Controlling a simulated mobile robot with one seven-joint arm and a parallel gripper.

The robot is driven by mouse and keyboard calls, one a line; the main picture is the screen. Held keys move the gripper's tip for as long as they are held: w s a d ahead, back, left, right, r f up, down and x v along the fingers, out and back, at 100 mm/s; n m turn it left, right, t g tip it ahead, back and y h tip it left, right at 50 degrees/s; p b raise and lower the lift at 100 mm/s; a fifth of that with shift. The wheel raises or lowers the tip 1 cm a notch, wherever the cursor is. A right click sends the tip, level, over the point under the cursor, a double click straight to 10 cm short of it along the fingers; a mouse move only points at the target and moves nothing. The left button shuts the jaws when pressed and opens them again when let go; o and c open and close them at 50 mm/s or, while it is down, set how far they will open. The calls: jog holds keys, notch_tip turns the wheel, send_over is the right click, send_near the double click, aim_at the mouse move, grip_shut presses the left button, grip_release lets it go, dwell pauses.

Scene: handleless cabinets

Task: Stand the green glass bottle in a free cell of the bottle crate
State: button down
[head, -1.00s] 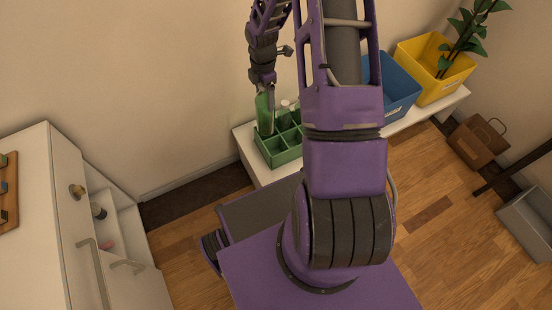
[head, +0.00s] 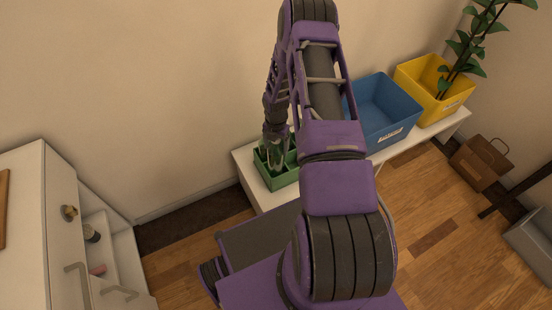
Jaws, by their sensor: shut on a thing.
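The green bottle crate (head: 277,183) stands on the left end of a low white bench against the wall. My gripper (head: 275,158) points down right over the crate, with its fingers at the level of the crate's cells. It is shut on the green glass bottle, which is now mostly hidden by the fingers and the crate walls. I cannot tell whether the bottle's base touches the cell floor. My arm hides the right part of the crate and most of what stands in its back cells.
A blue bin (head: 384,118) and a yellow bin (head: 432,92) with a plant stand to the right on the bench. A white cabinet (head: 30,230) is at the left. A brown bag (head: 481,162) and a grey box (head: 533,240) are on the floor at the right.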

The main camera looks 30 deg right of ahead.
jog(key=shift+f+b, duration=0.45)
jog(key=shift+f, duration=2.55)
grip_release()
jog(key=shift+f, duration=0.15)
notch_tip(320, 180, up, 12)
jog(key=shift+r+p, duration=0.15)
jog(key=shift+p, duration=0.85)
